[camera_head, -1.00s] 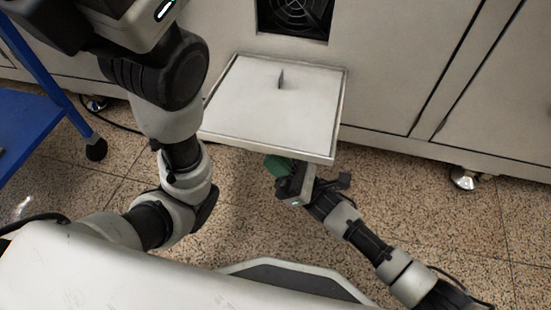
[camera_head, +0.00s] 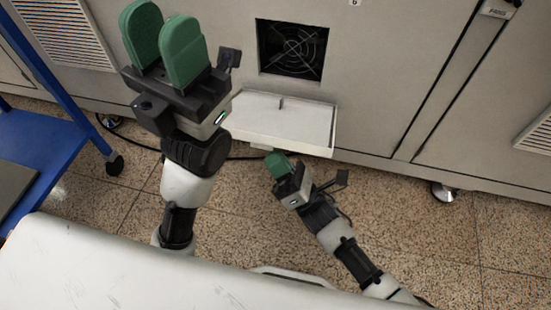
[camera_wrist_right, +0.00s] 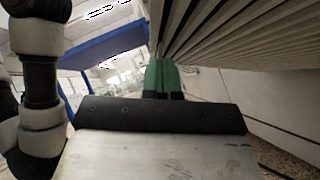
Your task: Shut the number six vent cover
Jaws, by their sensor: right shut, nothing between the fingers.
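The vent cover (camera_head: 275,120) is a pale rectangular panel with a small upright tab, standing out open below a square fan opening (camera_head: 292,50). A "6" label (camera_head: 354,3) is on the cabinet above right. My right gripper (camera_head: 278,163) is shut and empty, just below the cover's front edge; contact cannot be told. In the right wrist view its green fingers (camera_wrist_right: 162,77) are together beside a slatted surface (camera_wrist_right: 235,35), apparently the cover's outer face. My left gripper (camera_head: 164,42) is raised left of the fan opening, open and empty, its green fingers apart.
A blue cart (camera_head: 50,135) stands at the left. The pale cabinet (camera_head: 390,60) fills the back, with a caster (camera_head: 445,192) below and another louvred vent (camera_head: 537,130) at the right. The speckled floor (camera_head: 440,250) at the lower right is clear.

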